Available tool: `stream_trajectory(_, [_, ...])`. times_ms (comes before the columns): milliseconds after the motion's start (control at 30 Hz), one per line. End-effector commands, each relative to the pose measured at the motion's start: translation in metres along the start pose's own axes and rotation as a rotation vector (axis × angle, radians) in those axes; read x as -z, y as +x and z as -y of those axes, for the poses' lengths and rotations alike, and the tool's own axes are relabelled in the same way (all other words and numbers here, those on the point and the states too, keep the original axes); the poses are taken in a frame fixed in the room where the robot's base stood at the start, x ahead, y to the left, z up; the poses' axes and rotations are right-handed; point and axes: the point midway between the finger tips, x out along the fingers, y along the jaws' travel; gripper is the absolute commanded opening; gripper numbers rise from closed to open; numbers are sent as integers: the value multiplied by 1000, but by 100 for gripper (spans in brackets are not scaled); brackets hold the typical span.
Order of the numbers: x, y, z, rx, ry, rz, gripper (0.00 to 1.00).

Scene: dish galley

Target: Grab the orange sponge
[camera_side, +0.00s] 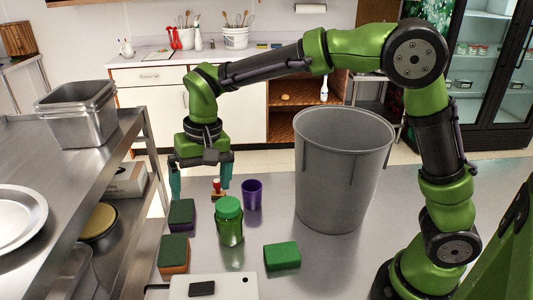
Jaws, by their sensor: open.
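The orange sponge (173,267) has a dark green top and lies at the front left of the steel table. Its orange side faces me. My gripper (200,192) points down above the far left part of the table. Its two teal fingers are wide apart with nothing between them. The gripper is farther back than the orange sponge and apart from it. A purple sponge (190,218) with a dark green top lies between them, just beyond the orange one.
A green-lidded jar (229,222), a purple cup (252,194), a green sponge (282,257) and a small red-topped item (217,187) stand nearby. A large grey bin (341,170) stands right. A metal shelf (95,190) borders the left. A white board (235,287) lies in front.

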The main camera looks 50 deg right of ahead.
Motion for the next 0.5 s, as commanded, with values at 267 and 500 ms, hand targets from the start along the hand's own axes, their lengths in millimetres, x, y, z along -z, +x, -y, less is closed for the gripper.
stream_trajectory(267, [24, 47, 70, -138, 203, 23, 99])
stream_trajectory(500, [26, 33, 75, -150, 368, 20, 99])
